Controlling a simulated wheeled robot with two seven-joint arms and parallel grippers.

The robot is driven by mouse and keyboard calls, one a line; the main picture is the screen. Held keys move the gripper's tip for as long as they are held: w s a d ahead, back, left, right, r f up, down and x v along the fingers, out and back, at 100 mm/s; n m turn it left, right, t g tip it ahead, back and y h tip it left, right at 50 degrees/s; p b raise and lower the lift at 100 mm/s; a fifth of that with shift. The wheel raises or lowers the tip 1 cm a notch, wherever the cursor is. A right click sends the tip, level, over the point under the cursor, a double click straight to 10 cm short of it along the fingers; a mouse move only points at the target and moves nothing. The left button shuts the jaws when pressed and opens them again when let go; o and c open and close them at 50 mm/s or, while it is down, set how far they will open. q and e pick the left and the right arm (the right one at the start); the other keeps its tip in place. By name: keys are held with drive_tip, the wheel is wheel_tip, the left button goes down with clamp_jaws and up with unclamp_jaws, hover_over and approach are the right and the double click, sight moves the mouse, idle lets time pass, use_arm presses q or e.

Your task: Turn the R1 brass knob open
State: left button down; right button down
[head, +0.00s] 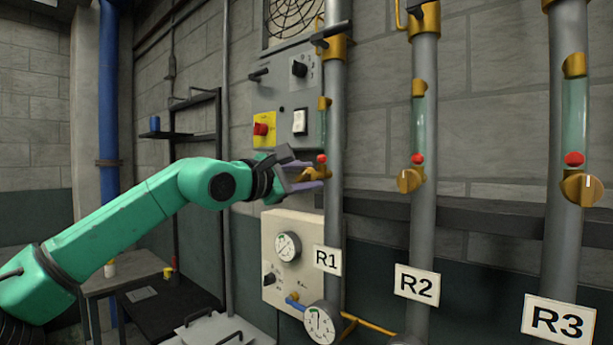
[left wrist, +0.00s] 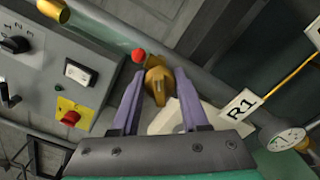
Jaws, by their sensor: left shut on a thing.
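The R1 brass knob (head: 322,173) sits on the R1 pipe, just below a small red ball (head: 322,158) and above the R1 label (head: 327,260). My left gripper (head: 308,178) reaches it from the left and is shut on it. In the left wrist view the purple fingers (left wrist: 158,84) stand on either side of the brass knob (left wrist: 158,78), which shows a pale mark on its face. In the head view the fingers partly hide the knob's left side. My right gripper is not in view.
A panel with a red button (head: 261,129) and white switch (head: 300,121) is close above my gripper. A gauge box (head: 288,216) is below it. The R2 knob (head: 411,180) and R3 knob (head: 581,188) are on pipes to the right.

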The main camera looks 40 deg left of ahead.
use_arm(q)
drive_tip(key=m, duration=0.3)
drive_tip(key=shift+r+m, duration=0.1)
drive_tip(key=shift+m, duration=0.2)
drive_tip(key=shift+m+p, duration=0.4)
drive_tip(key=shift+m, duration=1.4)
drive_tip(key=shift+c, duration=2.2)
unclamp_jaws()
